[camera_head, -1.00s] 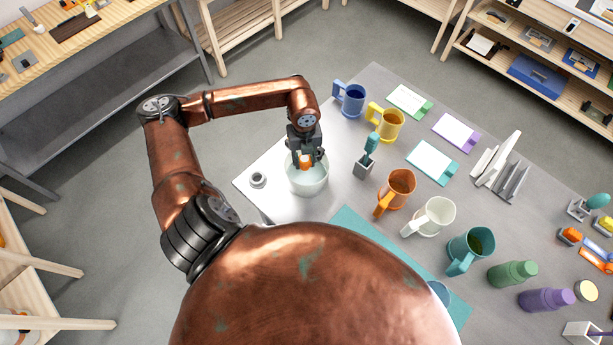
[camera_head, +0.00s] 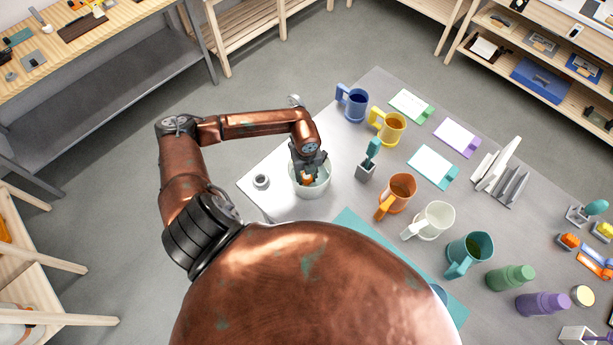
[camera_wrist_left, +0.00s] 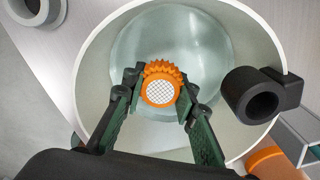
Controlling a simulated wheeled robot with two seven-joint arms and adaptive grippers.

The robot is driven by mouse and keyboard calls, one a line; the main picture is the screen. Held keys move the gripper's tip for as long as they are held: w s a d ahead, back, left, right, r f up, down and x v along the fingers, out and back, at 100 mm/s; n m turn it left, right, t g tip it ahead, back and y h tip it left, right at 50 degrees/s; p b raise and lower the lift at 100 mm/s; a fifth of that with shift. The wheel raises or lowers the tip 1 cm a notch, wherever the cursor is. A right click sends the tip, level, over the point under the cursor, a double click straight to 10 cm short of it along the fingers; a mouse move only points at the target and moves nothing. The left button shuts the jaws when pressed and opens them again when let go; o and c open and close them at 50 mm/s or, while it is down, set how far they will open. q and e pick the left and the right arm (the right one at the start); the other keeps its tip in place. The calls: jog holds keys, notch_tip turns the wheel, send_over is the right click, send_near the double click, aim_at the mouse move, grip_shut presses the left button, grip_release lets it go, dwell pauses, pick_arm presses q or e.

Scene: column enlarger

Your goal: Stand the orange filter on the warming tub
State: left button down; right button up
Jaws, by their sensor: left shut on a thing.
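The orange filter (camera_head: 307,178) is a short ribbed cylinder with a white mesh face, seen clearly in the left wrist view (camera_wrist_left: 160,92). My left gripper (camera_head: 308,173) is shut on it, with one dark finger on each side. The warming tub (camera_head: 316,191) is a pale round bowl on the near left part of the table; its pale inside fills much of the left wrist view (camera_wrist_left: 160,35). The filter is over or inside the tub's opening; I cannot tell whether it touches the bottom. My right gripper is not in view.
A black tube-shaped fitting (camera_wrist_left: 255,95) sits at the tub's rim. A small grey ring (camera_head: 261,181) lies left of the tub. A grey holder (camera_head: 366,171) with a teal tool and an orange mug (camera_head: 397,193) stand to its right. A blue mug (camera_head: 353,103) is behind.

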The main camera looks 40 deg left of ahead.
pick_arm(q)
jog(key=shift+f, duration=0.15)
jog(key=c, duration=1.5)
grip_release()
jog(key=shift+c, duration=0.2)
jog(key=shift+r, duration=0.45)
notch_tip(320, 180, up, 12)
jog(key=b, duration=0.2)
jog(key=shift+f, duration=0.25)
